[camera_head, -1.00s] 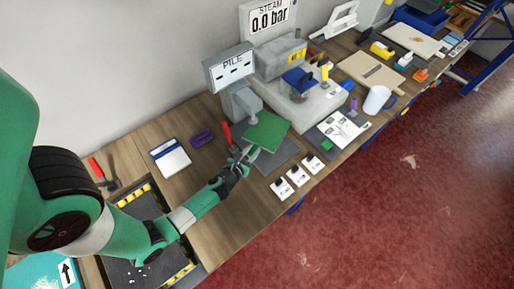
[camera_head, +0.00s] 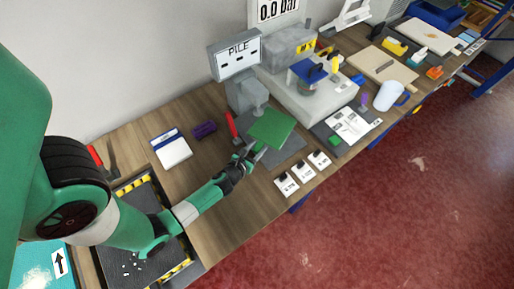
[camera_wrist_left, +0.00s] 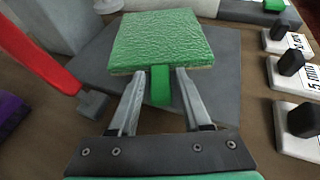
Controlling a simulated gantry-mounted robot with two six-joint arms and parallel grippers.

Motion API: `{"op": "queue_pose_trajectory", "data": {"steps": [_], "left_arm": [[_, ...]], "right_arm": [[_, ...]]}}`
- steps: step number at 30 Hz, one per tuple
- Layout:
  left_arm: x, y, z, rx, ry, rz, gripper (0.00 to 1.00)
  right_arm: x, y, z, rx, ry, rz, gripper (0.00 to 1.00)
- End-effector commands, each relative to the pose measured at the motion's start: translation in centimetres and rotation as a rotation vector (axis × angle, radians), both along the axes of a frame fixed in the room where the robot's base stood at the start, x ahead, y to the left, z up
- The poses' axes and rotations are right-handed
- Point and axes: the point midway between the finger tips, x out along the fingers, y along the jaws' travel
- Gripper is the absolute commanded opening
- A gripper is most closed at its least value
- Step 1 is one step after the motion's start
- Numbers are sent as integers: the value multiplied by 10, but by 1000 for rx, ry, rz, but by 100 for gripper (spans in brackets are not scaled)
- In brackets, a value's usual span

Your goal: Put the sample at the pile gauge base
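The green square sample (camera_head: 271,128) is at the dark grey base plate (camera_head: 290,150) of the pile gauge (camera_head: 234,62), below its head. In the left wrist view the sample (camera_wrist_left: 162,42) has a textured top and a green tab (camera_wrist_left: 160,86) pointing toward me. My left gripper (camera_head: 257,152) is at the sample's near edge. In the left wrist view its two fingers (camera_wrist_left: 160,76) stand apart on either side of the tab, with a gap on each side. Whether the sample lies fully flat on the plate (camera_wrist_left: 215,95) is hard to tell. My right gripper is out of view.
A red handle (camera_head: 231,123) stands left of the plate, close to my left gripper. Several white cards with black blocks (camera_head: 303,172) lie to the right. A purple item (camera_head: 204,130) and a white-blue pad (camera_head: 171,149) lie left. A grey machine (camera_head: 310,88) stands behind.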

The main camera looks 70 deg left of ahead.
Motion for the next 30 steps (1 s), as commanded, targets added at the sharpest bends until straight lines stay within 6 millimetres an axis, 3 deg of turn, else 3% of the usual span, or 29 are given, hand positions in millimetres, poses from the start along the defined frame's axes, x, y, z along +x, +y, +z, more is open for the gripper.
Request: {"op": "queue_pose_trajectory", "data": {"steps": [13, 24, 30], "left_arm": [[-3, -3, 5, 0, 1, -1, 62], [-59, -56, 34, 0, 3, -7, 62], [-78, -73, 46, 1, 2, -4, 62]], "right_arm": [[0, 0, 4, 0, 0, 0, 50], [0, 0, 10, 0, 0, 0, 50], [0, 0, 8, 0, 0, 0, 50]]}}
